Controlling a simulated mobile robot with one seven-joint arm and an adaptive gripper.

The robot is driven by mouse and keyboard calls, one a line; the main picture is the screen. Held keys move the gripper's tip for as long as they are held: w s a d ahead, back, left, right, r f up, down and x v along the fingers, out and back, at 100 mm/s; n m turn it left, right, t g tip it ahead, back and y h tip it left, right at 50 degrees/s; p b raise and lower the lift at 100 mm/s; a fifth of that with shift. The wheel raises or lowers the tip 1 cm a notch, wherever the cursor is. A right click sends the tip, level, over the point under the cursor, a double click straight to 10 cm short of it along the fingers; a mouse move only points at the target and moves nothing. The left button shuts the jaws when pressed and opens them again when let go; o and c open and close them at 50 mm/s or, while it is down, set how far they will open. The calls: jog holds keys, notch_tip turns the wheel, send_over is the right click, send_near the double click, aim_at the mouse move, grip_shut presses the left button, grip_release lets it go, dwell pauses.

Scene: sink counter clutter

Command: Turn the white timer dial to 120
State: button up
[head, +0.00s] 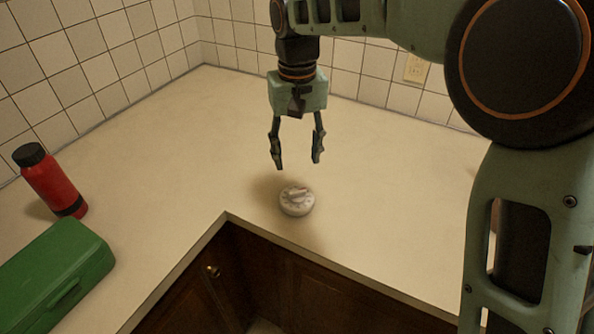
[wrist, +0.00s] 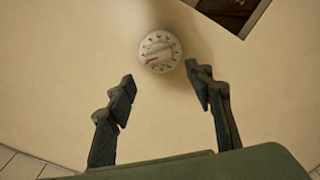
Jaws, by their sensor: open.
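The white timer dial (head: 297,201) is a small round knob with a raised grip bar, sitting on the counter near its inner front corner. In the wrist view the dial (wrist: 160,51) shows dark marks around its rim and a small red mark at its lower left; the numbers are too small to read. My gripper (head: 297,165) is open and empty, pointing down above the counter. In the wrist view its fingertips (wrist: 160,74) are spread to either side of the dial's near edge, not touching it.
A red bottle (head: 52,181) with a black cap and a green case (head: 55,278) stand on the counter at the left. Tiled walls (head: 100,60) close off the back. The counter (head: 390,190) around the dial is clear. Its front edge drops to brown cabinets (head: 290,285).

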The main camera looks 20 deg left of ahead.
notch_tip(320, 180, up, 2)
jog(key=shift+r, duration=0.2)
